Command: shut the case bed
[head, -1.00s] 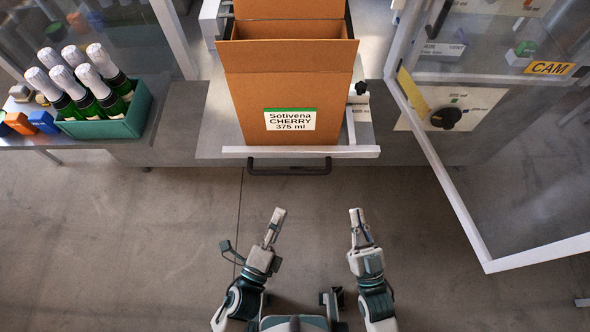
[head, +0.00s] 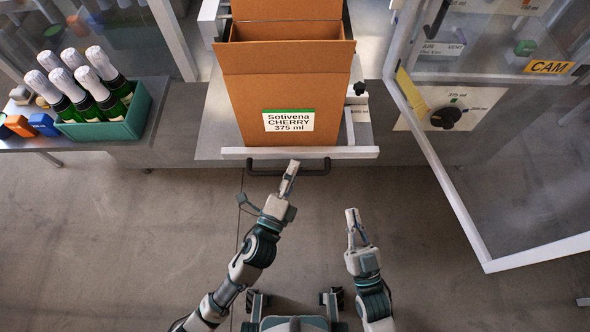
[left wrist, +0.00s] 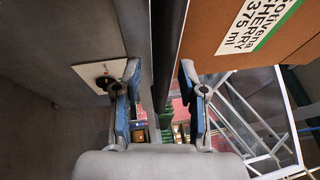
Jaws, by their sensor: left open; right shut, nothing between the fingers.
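The case bed (head: 300,153) is pulled out towards me, with a pale front lip and a dark bar handle (head: 262,172) below it. An open brown carton (head: 240,110) labelled Sotivena CHERRY 375 ml stands on the bed. My right gripper (head: 352,213) is shut and empty, lower right of the handle, over the floor.
A green crate (head: 140,122) of foil-topped bottles stands on the left bench. A clear guard door (head: 455,205) with a pale frame stands open at the right, near a black knob (head: 446,117). The floor before the bed is clear.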

